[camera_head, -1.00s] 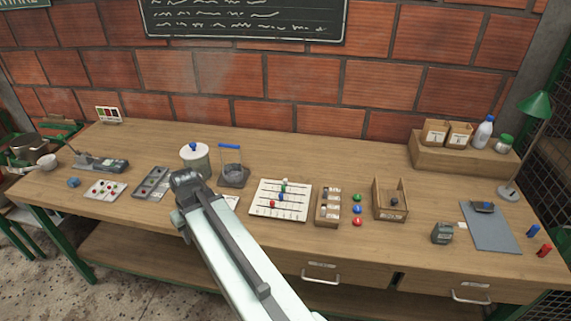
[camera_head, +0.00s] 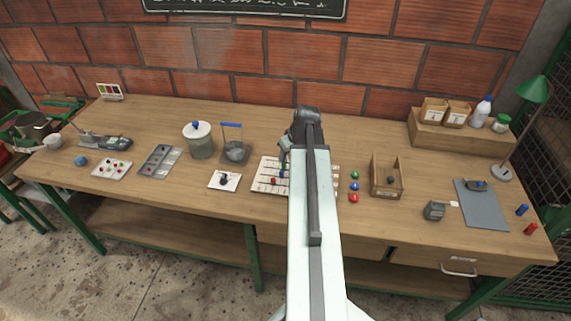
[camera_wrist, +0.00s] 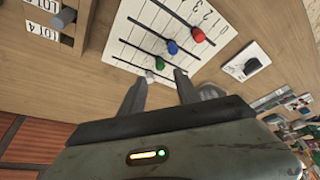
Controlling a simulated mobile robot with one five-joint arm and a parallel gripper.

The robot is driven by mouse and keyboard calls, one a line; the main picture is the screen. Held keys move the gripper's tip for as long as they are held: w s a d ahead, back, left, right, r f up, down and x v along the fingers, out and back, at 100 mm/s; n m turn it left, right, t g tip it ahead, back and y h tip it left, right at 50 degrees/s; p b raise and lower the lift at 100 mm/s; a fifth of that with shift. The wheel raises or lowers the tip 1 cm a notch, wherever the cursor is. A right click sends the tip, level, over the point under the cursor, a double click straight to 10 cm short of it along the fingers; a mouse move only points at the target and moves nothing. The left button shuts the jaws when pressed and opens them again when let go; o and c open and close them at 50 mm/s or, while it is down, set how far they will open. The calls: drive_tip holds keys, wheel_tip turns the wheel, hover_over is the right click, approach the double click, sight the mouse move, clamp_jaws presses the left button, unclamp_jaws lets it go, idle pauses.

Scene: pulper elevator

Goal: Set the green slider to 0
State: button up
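The white slider board (camera_head: 262,186) lies on the bench, partly hidden by my arm in the head view. In the wrist view the board (camera_wrist: 145,38) shows dark rails with a red knob (camera_wrist: 197,35), a blue knob (camera_wrist: 172,47), the green slider knob (camera_wrist: 160,63) and a white knob (camera_wrist: 150,77). Digits run along one edge, but I cannot read which mark the green knob is at. My gripper (camera_wrist: 160,77) is open, its two fingers apart near the board's white-knob edge, close to the green and white knobs. I cannot tell whether it touches either.
A small plate with a dark knob (camera_head: 224,181) lies left of the board. A white-lidded jar (camera_head: 201,144) and a blue-handled holder (camera_head: 235,152) stand behind it. Coloured buttons (camera_head: 354,186) and a wooden box (camera_head: 386,179) are to the right. The bench front is mostly clear.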

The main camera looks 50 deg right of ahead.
sight(284, 164)
drive_tip(key=b+x, duration=0.5)
drive_tip(key=x, duration=0.1)
drive_tip(key=shift+w+f, duration=0.15)
drive_tip(key=shift+f, duration=0.1)
drive_tip(key=shift+r, duration=0.1)
clamp_jaws()
idle(0.9)
